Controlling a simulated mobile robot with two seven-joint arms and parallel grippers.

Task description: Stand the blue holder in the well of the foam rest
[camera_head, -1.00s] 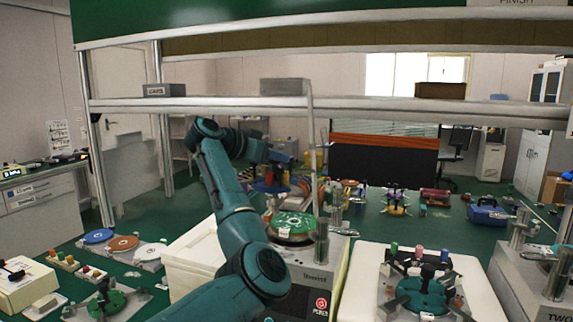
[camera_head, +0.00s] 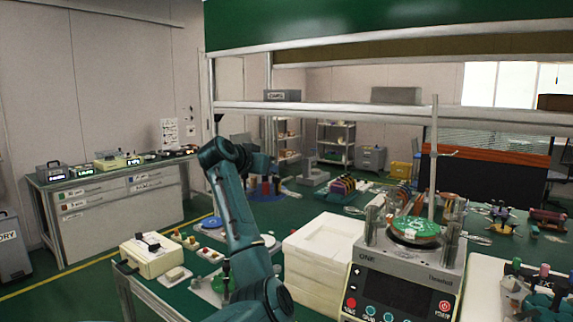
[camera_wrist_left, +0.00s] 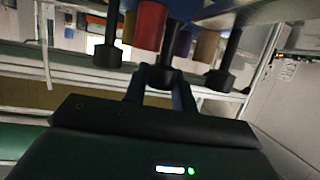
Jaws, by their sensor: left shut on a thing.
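My left gripper (camera_head: 264,170) is shut on the blue holder (camera_head: 262,189) and holds it in the air, far out past my forearm, which partly covers it. In the left wrist view my left gripper (camera_wrist_left: 162,80) grips the central black post of the blue holder (camera_wrist_left: 222,14). Red, blue and brown cylinders and black knobbed posts show around that post. A white foam block (camera_head: 310,270) stands on the green bench left of the lapping machine, to the right of my forearm; its top is seen at a slant, and I cannot make out the well clearly. My right gripper is not in view.
A lapping machine (camera_head: 405,275) with a green disc (camera_head: 415,228) and an upright rod stands right of the foam. Another white foam slab (camera_head: 484,275) with a dark holder lies at far right. A cream box (camera_head: 150,256) and small trays stand at left. A shelf rail (camera_head: 350,113) crosses above.

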